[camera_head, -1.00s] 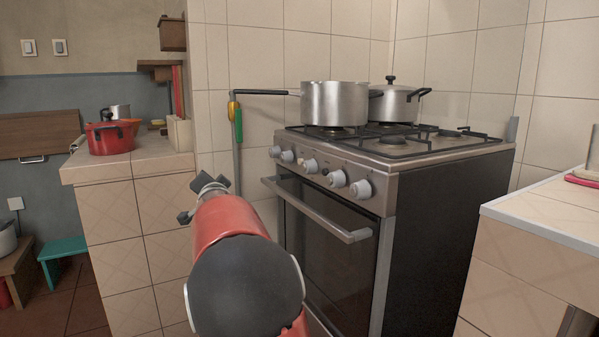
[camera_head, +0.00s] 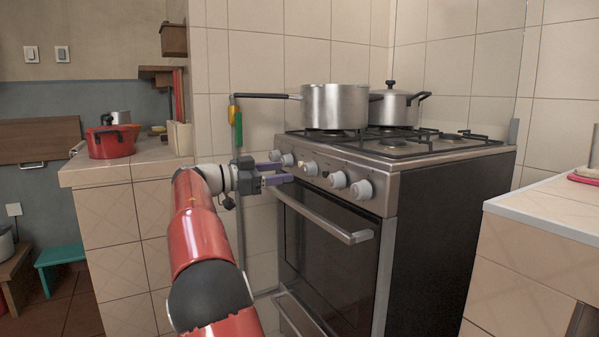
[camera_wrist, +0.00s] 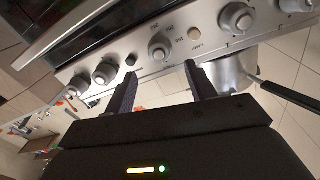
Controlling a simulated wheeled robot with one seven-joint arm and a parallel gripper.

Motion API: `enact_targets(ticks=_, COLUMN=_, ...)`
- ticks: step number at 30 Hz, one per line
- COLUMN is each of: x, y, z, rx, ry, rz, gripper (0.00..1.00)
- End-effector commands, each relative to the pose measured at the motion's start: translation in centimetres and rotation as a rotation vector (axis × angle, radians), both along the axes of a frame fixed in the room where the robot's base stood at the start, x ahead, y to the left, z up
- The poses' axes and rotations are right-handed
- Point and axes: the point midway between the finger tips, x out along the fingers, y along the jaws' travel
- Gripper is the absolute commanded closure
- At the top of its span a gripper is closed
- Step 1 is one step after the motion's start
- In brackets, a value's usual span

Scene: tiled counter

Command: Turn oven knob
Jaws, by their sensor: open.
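The oven (camera_head: 330,240) stands at centre right in the head view. Its sloped front panel has a row of light grey round knobs. My gripper (camera_head: 287,171) is open and empty in front of the panel's left part, fingers toward the knobs. In the wrist view, where the panel shows upside down, the middle knob (camera_wrist: 160,45) lies ahead of the gap between my open fingers (camera_wrist: 160,72). A gap seems to remain between fingertips and knob. In the head view the middle knob (camera_head: 310,168) is just right of my fingertips.
The oven door handle (camera_head: 325,217) juts out below the panel. A steel saucepan (camera_head: 336,105) on the burners has its black handle (camera_head: 262,95) reaching left above my gripper. A lidded pot (camera_head: 396,106) stands behind. Tiled counters flank the oven, the left one (camera_head: 125,172) near my arm.

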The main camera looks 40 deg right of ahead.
Motion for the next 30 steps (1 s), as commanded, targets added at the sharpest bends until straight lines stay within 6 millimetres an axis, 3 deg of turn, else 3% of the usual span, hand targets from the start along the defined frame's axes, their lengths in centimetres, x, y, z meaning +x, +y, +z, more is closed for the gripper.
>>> enact_targets(ticks=10, x=-1.6, y=-5.2, z=0.0, rx=0.004, ry=0.002, rz=-0.001, gripper=0.45)
enact_targets(ticks=22, x=-1.9, y=-6.1, z=-0.1, rx=0.004, ry=0.002, rz=0.003, gripper=0.45)
enact_targets(ticks=30, x=-1.9, y=-6.1, z=-0.1, rx=0.004, ry=0.002, rz=0.003, gripper=0.79)
